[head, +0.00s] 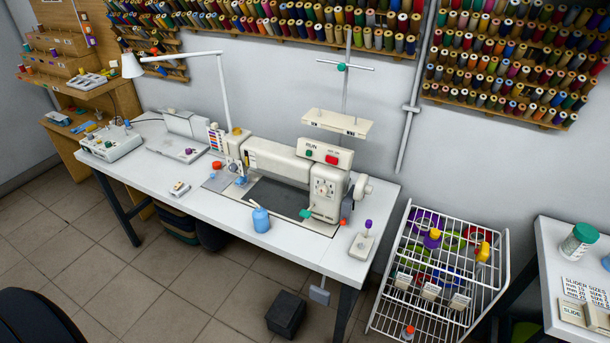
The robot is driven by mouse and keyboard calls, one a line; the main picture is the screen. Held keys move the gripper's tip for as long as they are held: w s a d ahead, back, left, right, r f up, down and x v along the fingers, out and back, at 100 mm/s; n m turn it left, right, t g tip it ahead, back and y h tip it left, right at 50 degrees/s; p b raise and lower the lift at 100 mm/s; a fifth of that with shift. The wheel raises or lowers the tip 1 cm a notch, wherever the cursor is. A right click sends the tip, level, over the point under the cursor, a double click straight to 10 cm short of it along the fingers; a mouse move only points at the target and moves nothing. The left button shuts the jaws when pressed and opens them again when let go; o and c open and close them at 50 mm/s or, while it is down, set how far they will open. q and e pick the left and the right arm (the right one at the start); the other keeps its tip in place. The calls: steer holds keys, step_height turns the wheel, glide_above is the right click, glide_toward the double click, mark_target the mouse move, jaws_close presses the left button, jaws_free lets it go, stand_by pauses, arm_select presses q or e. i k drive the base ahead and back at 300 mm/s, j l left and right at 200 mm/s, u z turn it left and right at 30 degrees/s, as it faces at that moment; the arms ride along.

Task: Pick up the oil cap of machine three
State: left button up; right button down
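One white sewing machine (275,160) with green and red buttons stands on the white table (160,190) in the middle of the head view. I cannot read any number three on it. An amber cap-like piece (236,131) sits on top of its left end. A small orange-red piece (217,165) lies by its left foot. A purple-topped piece (368,225) stands on a small white block at the right end. I cannot tell which piece is the oil cap. Neither gripper shows.
A white wire rack (440,275) with bright spools stands right of the table. A second white table (550,262) with a green-lidded jar (578,241) is at the far right. A dark box (286,314) sits on the tiled floor. The floor (160,290) at front left is mostly clear.

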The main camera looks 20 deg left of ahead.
mark_target(216, 165)
steer(key=u, duration=1.35)
